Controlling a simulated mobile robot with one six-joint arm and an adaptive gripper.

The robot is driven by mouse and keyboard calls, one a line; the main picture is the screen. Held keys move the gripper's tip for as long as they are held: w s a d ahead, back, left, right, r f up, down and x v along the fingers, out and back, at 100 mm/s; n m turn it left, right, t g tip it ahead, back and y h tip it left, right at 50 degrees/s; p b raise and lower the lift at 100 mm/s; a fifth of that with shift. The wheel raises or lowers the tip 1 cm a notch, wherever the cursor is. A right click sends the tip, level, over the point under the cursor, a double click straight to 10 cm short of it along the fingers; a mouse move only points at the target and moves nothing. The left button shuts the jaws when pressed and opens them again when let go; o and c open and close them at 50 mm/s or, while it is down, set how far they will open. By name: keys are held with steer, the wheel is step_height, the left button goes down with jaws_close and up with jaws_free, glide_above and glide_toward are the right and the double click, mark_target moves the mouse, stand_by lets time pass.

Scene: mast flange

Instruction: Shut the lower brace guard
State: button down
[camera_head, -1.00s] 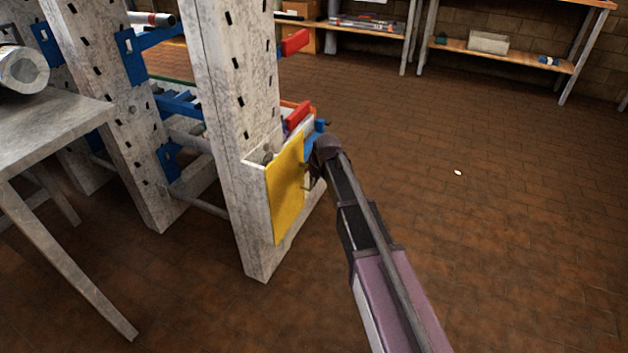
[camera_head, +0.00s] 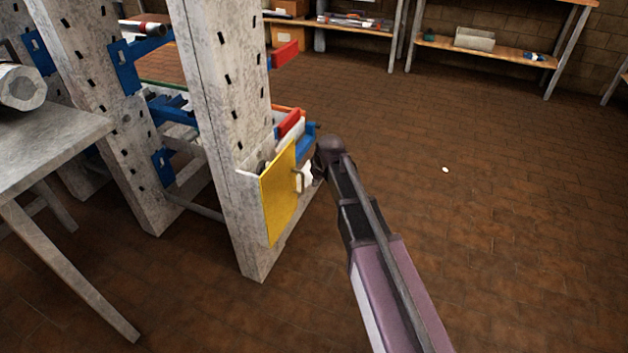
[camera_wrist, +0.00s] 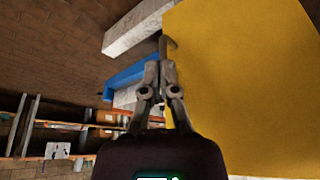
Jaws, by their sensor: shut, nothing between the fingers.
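The yellow panel (camera_head: 280,195), which I take to be the lower brace guard, stands upright low on the near grey post (camera_head: 230,140). Its left edge is at the post; how far it stands open is hard to tell. In the wrist view the yellow panel (camera_wrist: 250,85) fills the right side. My gripper (camera_head: 313,174) is to the right of the panel in the head view. In the wrist view my gripper (camera_wrist: 160,65) is shut and empty beside the panel's left edge, near a small grey hooked piece (camera_wrist: 168,43). Contact with the panel cannot be told.
Blue brackets (camera_head: 303,139) and a red bar (camera_head: 289,124) sit behind the panel's top. Another red bar (camera_head: 285,54) sticks out higher up. A grey table (camera_head: 45,140) stands at left. Shelves (camera_head: 485,50) line the back wall.

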steer(key=shift+p+v, duration=1.35)
steer(key=shift+v, duration=0.5)
steer(key=shift+d+f, duration=0.1)
steer(key=s+d+f+m+g+h, duration=0.2)
steer(key=s+d+m, duration=0.5)
steer(key=s+d, duration=1.35)
step_height(320, 180, up, 35)
steer(key=g+p, duration=0.1)
steer(key=p, duration=3.3)
steer(key=shift+a, duration=0.25)
steer(key=shift+f, duration=0.2)
